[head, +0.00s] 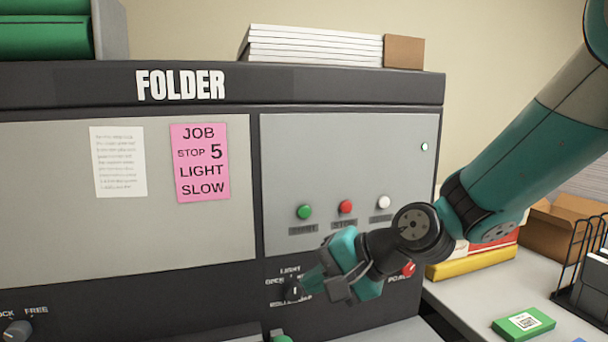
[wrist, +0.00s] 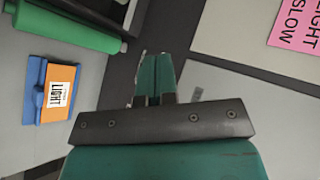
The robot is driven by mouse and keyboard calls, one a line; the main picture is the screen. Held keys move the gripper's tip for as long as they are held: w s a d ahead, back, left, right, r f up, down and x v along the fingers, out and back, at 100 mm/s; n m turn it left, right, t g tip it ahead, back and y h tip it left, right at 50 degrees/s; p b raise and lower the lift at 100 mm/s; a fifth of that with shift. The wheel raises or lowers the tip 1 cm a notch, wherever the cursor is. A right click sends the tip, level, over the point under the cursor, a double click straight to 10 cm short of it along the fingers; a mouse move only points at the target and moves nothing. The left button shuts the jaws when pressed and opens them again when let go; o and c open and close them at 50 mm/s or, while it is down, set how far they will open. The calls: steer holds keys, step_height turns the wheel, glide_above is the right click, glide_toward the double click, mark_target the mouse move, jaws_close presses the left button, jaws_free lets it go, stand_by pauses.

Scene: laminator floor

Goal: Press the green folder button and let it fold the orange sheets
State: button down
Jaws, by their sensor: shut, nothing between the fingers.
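The folder (head: 350,135) is a dark and grey machine lettered FOLDER. Its green button (head: 304,211) sits left of a red button (head: 345,206) and a white button (head: 384,202). My gripper (head: 308,281) is shut and empty, below the green button, close to a dark selector knob (head: 292,291) marked LIGHT at its top. I cannot tell whether it touches the knob. In the wrist view my closed fingers (wrist: 157,72) point at the dark panel. An orange piece (wrist: 66,90) with a LIGHT label lies on a blue holder (wrist: 35,90); I cannot tell if it is sheets.
A pink note (head: 200,162) reads JOB STOP 5 LIGHT SLOW. A red knob (head: 408,269) is right of my gripper. A green labelled pack (head: 524,322) and a black rack (head: 586,270) stand on the right table. White stacks (head: 315,47) lie on top.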

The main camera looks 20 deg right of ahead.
mark_target(305, 212)
steer(key=w+d+r+m+t+p, duration=0.2)
steer(key=w+d+r+m+t, duration=0.1)
steer(key=w+d+r+m, duration=0.1)
steer(key=shift+w+m, duration=0.8)
steer(key=shift+m, duration=0.1)
steer(key=shift+w+p, duration=1.2)
steer(key=shift+w, duration=3.2)
steer(key=shift+w, duration=0.4)
